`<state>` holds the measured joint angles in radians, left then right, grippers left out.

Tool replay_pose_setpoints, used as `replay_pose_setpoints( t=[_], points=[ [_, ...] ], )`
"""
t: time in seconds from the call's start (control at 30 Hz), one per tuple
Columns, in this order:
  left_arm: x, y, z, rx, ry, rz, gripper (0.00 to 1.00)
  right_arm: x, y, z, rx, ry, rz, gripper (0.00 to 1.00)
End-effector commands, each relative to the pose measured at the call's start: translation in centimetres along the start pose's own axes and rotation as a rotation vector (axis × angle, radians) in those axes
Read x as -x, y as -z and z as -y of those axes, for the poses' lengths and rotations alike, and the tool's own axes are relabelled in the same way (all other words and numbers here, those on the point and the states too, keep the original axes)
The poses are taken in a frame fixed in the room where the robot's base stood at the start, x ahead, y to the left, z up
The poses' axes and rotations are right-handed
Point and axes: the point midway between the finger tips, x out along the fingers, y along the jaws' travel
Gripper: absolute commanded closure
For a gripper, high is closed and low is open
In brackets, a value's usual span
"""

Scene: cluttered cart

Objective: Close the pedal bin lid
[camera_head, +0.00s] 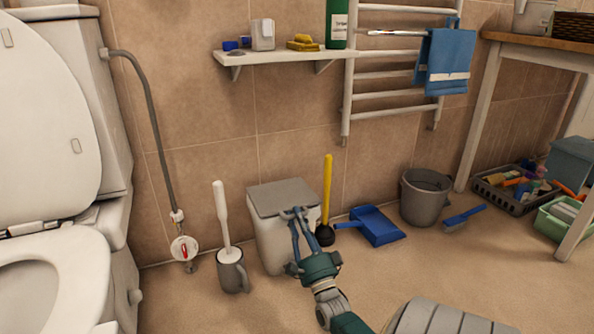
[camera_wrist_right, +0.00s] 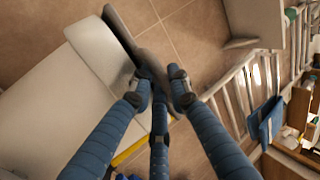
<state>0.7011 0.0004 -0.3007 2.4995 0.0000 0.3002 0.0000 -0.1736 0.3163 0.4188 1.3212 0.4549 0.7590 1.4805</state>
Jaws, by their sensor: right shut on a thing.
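The pedal bin (camera_head: 272,243) is a pale box on the floor against the tiled wall. Its grey lid (camera_head: 272,194) lies over the top, flat or nearly flat; I cannot tell whether a small gap is left. My right gripper (camera_head: 296,213) is at the lid's front edge, with its fingers closed on it. In the right wrist view the fingers of the right gripper (camera_wrist_right: 163,90) are on both sides of the dark lid (camera_wrist_right: 122,32), and the pale bin body (camera_wrist_right: 60,95) is at the left. My left gripper is not in view.
A toilet brush in its holder (camera_head: 233,272) stands left of the bin. A yellow-handled plunger (camera_head: 327,200) stands close on the right, then a blue dustpan (camera_head: 378,226) and a grey bucket (camera_head: 424,200). A shelf (camera_head: 285,56) and towel rail (camera_head: 390,75) are above.

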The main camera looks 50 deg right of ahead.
Motion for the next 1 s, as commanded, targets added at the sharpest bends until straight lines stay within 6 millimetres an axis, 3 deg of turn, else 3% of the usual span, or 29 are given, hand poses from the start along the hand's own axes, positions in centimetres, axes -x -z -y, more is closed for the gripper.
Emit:
replay_pose_setpoints(
  t=[0.1, 0.13, 0.17, 0.7, 0.87, 1.0],
  points=[
    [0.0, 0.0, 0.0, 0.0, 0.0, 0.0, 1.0, -0.4, -0.1, -0.2, 0.0, -0.011, 0.003, 1.0],
    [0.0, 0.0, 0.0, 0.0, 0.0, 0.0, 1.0, -0.4, -0.1, -0.3, 0.0, -0.011, 0.003, 0.77],
    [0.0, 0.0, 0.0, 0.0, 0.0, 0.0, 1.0, -0.4, -0.1, -0.2, 0.0, -0.011, 0.003, 0.75],
    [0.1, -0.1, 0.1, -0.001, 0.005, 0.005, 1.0, -0.5, -0.2, 0.0, 0.0, -0.009, 0.005, 0.75],
    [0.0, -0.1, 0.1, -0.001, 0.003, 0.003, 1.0, -1.3, -0.2, 1.8, 0.0, -0.005, 0.005, 0.75],
    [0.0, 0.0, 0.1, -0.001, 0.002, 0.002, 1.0, -2.6, -0.2, 4.3, 0.0, -0.003, 0.004, 0.75]
  ],
)
